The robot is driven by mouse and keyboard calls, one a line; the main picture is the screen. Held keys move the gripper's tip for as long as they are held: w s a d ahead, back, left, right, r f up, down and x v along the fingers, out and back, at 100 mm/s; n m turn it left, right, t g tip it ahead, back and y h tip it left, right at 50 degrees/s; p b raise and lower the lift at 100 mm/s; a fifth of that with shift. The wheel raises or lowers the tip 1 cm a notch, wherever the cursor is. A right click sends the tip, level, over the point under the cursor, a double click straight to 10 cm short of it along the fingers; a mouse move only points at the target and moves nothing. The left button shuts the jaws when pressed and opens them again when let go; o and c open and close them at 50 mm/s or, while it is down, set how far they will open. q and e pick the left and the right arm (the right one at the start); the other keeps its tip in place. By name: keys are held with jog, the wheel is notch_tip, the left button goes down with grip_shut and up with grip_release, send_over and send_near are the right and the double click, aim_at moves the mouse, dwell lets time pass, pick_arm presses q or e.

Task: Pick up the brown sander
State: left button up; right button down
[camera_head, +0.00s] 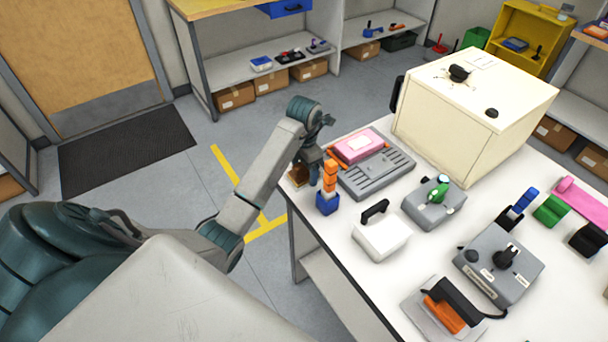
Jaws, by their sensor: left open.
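A small brown block (298,175), which looks like the brown sander, sits at the far left corner of the white table. It is partly hidden by my left gripper (308,164), so its full shape cannot be made out. My left arm reaches in from the left, and its gripper points down over the block, open. I cannot tell whether the fingers touch the block or stand around it. My right gripper is not in view.
Close right of the gripper stand an orange-and-blue tool (328,191) and a grey tray (371,176) with a pink box (358,146). A white black-handled case (381,238), grey devices and a large cream box (470,115) crowd the table (335,255). Floor lies left of it.

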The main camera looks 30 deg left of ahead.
pick_arm(q)
jog(key=shift+r, duration=0.15)
jog(key=c, duration=1.1)
jog(key=shift+r+p, duration=0.35)
jog(key=shift+r, duration=0.3)
notch_tip(320, 180, up, 3)
jog(key=shift+f+p, duration=0.1)
jog(key=shift+p, duration=1.15)
jog(key=s+d+p, duration=0.1)
jog(key=s, duration=0.4)
jog(key=s+d+p, duration=0.2)
jog(key=s, duration=0.3)
jog(key=s+d+r+p, duration=0.1)
jog(key=s+p, duration=0.1)
jog(key=s, duration=0.3)
jog(key=shift+s+d, duration=0.25)
jog(key=shift+f, duration=0.1)
